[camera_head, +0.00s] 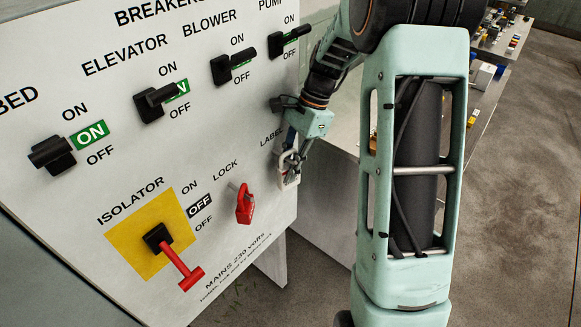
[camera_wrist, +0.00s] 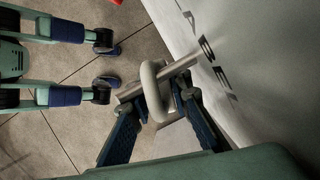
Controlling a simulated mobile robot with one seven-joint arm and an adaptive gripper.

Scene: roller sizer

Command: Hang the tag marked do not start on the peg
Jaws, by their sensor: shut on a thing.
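The tag (camera_head: 291,179) is a small pale plate under the LABEL lettering at the panel's right edge. Its marking cannot be read. My gripper (camera_head: 296,153) points down onto its top from above. In the wrist view my gripper (camera_wrist: 153,116) is shut on the tag, with a blue-black finger on each side. The tag's thick pale loop (camera_wrist: 151,88) stands up between the fingers. The metal peg (camera_wrist: 185,66) sticks out from the panel and crosses the loop, apparently passing through it. The tag's lower part is mostly hidden in the wrist view.
The white breaker panel (camera_head: 110,175) carries several black switches. Its yellow isolator plate (camera_head: 130,236) has a red handle (camera_head: 188,276). A red padlock (camera_head: 244,204) hangs at LOCK, left of the tag. Benches with small parts (camera_head: 488,75) stand behind my arm. Open floor (camera_head: 530,190) lies right.

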